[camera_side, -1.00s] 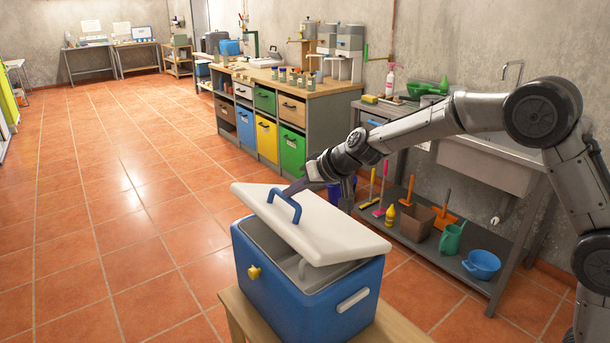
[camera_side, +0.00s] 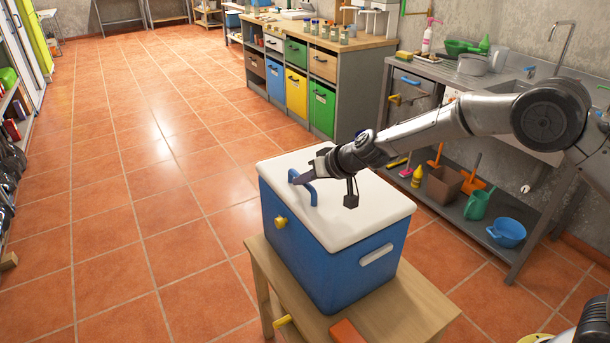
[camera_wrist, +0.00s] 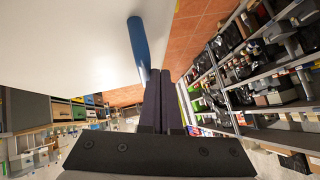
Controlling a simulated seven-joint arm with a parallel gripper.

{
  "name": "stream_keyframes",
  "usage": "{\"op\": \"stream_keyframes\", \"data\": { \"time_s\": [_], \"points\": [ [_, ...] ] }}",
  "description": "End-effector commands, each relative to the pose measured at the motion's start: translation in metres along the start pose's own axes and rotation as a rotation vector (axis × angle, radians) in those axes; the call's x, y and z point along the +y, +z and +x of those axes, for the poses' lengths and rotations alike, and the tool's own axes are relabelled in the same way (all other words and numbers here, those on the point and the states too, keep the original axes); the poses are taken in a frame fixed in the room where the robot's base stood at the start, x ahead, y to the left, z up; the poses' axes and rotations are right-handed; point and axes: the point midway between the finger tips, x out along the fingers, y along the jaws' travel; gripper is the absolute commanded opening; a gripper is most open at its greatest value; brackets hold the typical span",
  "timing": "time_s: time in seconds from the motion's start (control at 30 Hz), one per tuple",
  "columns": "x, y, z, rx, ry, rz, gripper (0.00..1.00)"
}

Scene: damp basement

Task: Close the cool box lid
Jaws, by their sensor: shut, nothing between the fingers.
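The cool box (camera_side: 315,252) is blue and stands on a small wooden table. Its white lid (camera_side: 362,208) lies level on the rim, and I see no gap along the two sides that show. A blue handle (camera_side: 311,190) is on the lid near its front left edge, and a yellow latch (camera_side: 281,222) is on the front wall. My gripper (camera_side: 297,181) is shut and empty, with its fingertips close beside the handle, just above the lid. In the wrist view the shut fingers (camera_wrist: 158,76) point at the handle (camera_wrist: 139,45) over the lid (camera_wrist: 60,40); touching or apart is unclear.
The wooden table (camera_side: 400,318) has a yellow-handled part and an orange-red block (camera_side: 347,331) at its front. The tiled floor on the left is clear.

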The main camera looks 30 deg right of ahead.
Motion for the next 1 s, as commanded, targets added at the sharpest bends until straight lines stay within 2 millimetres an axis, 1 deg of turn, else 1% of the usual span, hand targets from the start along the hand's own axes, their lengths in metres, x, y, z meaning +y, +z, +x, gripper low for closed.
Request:
{"op": "stream_keyframes", "data": {
  "time_s": [0.53,1.0],
  "points": [
    [-0.002,-0.002,-0.002,-0.001,0.0,0.0,0.0],
    [-0.018,-0.022,-0.022,-0.001,-0.001,-0.001,0.0]
  ]
}}
